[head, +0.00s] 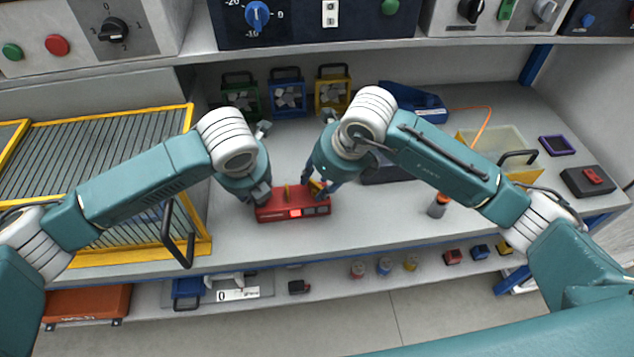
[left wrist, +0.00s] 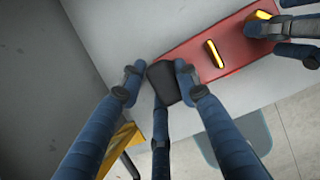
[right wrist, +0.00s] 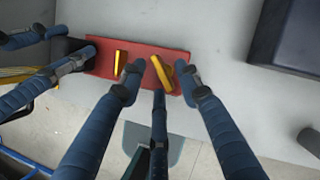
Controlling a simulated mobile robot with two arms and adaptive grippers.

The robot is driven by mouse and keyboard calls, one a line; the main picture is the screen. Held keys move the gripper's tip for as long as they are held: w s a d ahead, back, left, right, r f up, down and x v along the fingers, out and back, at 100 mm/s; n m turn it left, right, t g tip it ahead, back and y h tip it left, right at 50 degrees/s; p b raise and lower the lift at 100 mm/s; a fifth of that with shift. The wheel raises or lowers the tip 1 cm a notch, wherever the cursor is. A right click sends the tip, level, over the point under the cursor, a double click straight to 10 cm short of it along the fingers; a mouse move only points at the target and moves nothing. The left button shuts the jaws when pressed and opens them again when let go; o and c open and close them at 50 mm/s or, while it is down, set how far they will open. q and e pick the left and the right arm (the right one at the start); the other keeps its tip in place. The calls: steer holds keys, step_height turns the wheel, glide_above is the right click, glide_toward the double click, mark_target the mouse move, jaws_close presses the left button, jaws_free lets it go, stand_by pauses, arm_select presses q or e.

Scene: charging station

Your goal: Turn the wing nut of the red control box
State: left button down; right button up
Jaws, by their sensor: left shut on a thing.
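The red control box (head: 292,205) lies on the workbench, with a lit red patch on its front. It carries two yellow wing nuts. The left wing nut (left wrist: 214,54) stands free. The right wing nut (right wrist: 161,74) sits slanted between the fingers of my right gripper (right wrist: 160,80), which is open around it with a gap at its left side. My left gripper (left wrist: 158,84) is shut on the black end piece (left wrist: 163,84) at the box's left end. In the head view the fingers partly hide both ends of the box.
Three small fans, green (head: 240,97), blue (head: 287,97) and yellow (head: 332,92), stand behind. A yellow-framed grille rack (head: 105,130) is at left. A translucent bin (head: 495,145) and a black box (head: 594,182) are at right. Bench in front of the box is clear.

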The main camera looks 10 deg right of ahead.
steer(key=shift+w+a+f, duration=0.1)
steer(key=shift+a+f, duration=0.05)
steer(key=shift+f, duration=0.35)
jaws_close()
